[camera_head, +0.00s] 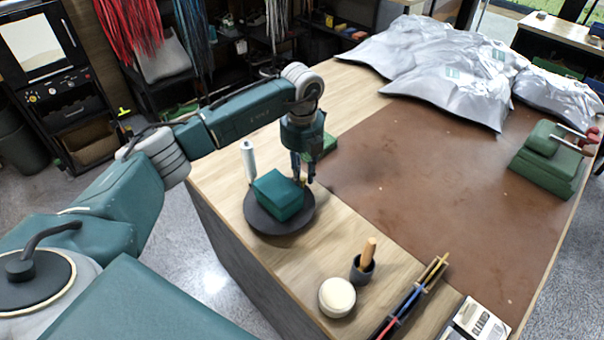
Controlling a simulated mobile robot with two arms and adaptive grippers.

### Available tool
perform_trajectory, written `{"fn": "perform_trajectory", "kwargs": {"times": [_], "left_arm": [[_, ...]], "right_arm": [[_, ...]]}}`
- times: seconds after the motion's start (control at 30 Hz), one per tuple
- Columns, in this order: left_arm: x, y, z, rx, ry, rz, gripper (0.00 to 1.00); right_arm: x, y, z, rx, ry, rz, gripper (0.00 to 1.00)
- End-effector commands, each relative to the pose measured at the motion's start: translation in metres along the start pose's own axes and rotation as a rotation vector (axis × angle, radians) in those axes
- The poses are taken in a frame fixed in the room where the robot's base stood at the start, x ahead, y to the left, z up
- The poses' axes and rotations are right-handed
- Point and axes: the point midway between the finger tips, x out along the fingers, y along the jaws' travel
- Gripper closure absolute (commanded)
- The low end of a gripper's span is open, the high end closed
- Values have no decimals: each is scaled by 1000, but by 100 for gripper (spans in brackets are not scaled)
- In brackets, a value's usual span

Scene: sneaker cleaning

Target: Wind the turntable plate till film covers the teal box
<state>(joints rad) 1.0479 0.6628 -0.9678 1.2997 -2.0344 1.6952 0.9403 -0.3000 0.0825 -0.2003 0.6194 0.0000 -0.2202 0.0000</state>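The teal box (278,194) sits on the dark round turntable plate (264,222) near the table's left edge. No film shows clearly on its visible faces. A white upright roll (249,160), which looks like the film, stands just behind the plate's left rear rim. I cannot make out a strip between it and the box. My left gripper (303,177) points down at the plate's right rear rim, close beside the box. A small tan piece shows between its fingertips; whether they grip it is too small to tell. My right gripper is not in view.
A green object (327,145) lies behind my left gripper. A white round jar (337,297), a dark cup (362,268) with a wooden handle, and a rack of slim tools (412,300) stand in front. Silver bags (450,75) cover the far end. The brown mat (420,180) is mostly clear.

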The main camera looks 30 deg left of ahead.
Motion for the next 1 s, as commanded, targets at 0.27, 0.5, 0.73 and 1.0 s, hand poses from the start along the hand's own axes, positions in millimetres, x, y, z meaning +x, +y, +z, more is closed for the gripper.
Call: {"fn": "perform_trajectory", "kwargs": {"times": [0.27, 0.5, 0.73, 1.0], "left_arm": [[0, 0, 0, 0, 0, -1, 100], [0, 1, 1, -18, 0, -1, 100], [0, 4, 4, -81, 1, -1, 100], [0, 13, 11, -208, 1, -2, 100]], "right_arm": [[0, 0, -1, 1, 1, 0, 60], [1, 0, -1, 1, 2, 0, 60], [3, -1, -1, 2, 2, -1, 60], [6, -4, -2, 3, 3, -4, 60]]}}
